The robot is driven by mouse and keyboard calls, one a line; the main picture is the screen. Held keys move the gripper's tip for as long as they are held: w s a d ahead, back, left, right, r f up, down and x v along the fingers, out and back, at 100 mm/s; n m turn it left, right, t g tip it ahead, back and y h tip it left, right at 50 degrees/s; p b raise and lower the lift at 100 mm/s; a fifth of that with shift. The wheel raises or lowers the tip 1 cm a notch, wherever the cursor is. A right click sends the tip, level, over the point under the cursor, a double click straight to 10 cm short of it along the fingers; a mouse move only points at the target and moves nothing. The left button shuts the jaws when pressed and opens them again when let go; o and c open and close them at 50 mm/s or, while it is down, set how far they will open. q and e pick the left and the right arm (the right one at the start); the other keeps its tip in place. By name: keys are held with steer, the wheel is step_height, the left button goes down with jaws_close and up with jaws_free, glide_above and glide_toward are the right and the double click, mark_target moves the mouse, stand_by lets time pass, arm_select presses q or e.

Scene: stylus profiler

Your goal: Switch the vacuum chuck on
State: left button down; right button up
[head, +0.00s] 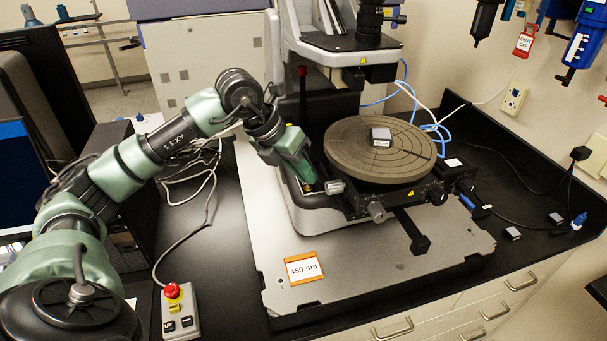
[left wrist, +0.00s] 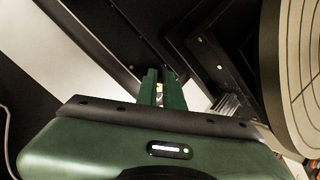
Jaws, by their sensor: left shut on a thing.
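The round grey-brown chuck (head: 350,152) sits on the profiler's stage, with a small silver block labelled on its front (head: 381,138) on top. Its edge also shows at the right of the left wrist view (left wrist: 290,85). My left gripper (head: 308,187) reaches down to the profiler's base, left of the chuck and beside a stage knob. In the left wrist view its two green fingers (left wrist: 161,90) are close together on a small pale part (left wrist: 159,92). The fingers hide most of this part, so I cannot tell whether it is the vacuum switch or its position. My right gripper is not in view.
The measuring head (head: 375,72) hangs above the chuck. Stage knobs (head: 376,211) stick out in front. A control box with a red button (head: 173,291) lies front left. A 450 nm card (head: 304,268) lies on the base plate. Blue tubes (head: 436,128) run behind the chuck.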

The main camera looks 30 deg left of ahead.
mark_target(308, 196)
arm_select(q)
steer(key=t+y+b, duration=0.1)
steer(key=b, duration=0.3)
steer(key=s+d+m+t+y+b, duration=0.1)
steer(key=t+y+b, duration=0.1)
steer(key=b, duration=0.3)
steer(key=d+m+t+y+b, duration=0.1)
steer(key=y+b, duration=0.1)
steer(key=b, duration=0.3)
steer(key=shift+s+f+t, duration=0.35)
steer(key=shift+t, duration=0.05)
steer(key=shift+s+d+r+m+t+y+b, duration=0.15)
steer(key=shift+m+t+y+b, duration=0.25)
steer(key=shift+b, duration=0.45)
steer(key=c, duration=1.5)
jaws_free()
steer(key=shift+c, duration=0.2)
steer(key=v, duration=0.7)
steer(key=shift+s+r, duration=0.2)
steer(key=shift+s, duration=0.1)
